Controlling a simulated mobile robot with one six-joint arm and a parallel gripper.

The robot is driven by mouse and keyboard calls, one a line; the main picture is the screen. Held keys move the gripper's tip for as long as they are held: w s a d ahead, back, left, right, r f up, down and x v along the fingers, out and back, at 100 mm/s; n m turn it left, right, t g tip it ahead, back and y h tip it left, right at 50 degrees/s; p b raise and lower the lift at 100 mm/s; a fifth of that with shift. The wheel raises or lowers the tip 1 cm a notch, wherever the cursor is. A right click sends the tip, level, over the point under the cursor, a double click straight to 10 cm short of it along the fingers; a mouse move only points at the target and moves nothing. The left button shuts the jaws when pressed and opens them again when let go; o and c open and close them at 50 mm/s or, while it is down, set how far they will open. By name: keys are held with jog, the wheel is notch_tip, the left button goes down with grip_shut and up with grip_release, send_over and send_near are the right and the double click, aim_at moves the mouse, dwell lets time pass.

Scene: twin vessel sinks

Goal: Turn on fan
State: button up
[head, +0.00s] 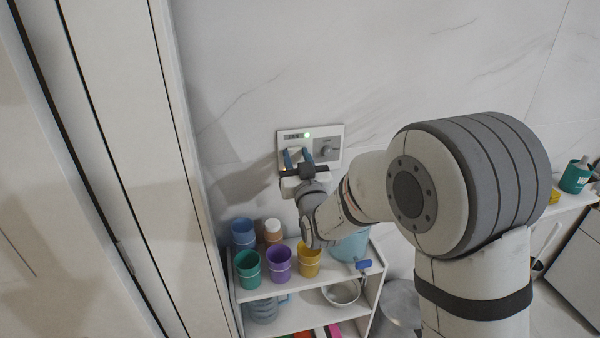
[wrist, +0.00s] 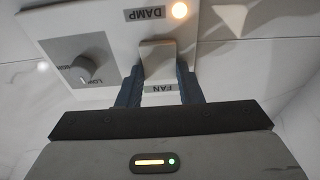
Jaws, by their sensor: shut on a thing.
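A pale wall control panel (head: 336,160) is mounted on the marble wall, with a lit indicator light (head: 307,135) at its top. In the wrist view the panel (wrist: 98,38) appears upside down, with a DAMP label (wrist: 145,13) and a FAN label (wrist: 160,88) on either side of a pale switch (wrist: 158,52). My gripper (head: 297,156) is at the panel, its blue fingers on both sides of the switch. The wrist view shows the gripper (wrist: 158,72) shut on the switch. The light (wrist: 179,10) glows near the DAMP label. The fingers partly hide the switch.
A round knob (wrist: 88,70) sits beside the switch. Below the panel, a white shelf (head: 305,318) holds green, purple, yellow and blue cups, a bottle (head: 273,231) and a light-blue bucket (head: 350,246). A tall pale door or cabinet (head: 100,150) stands at left.

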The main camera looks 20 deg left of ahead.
jog(key=shift+f+t+b, duration=0.3)
jog(key=shift+b, duration=0.55)
jog(key=shift+d+r, duration=0.1)
jog(key=shift+r, duration=0.1)
jog(key=o, duration=1)
jog(key=b+v, duration=0.2)
jog(key=v, duration=0.5)
jog(key=shift+s+d+f, duration=0.15)
jog(key=shift+s+d, duration=0.1)
jog(key=shift+s, duration=0.05)
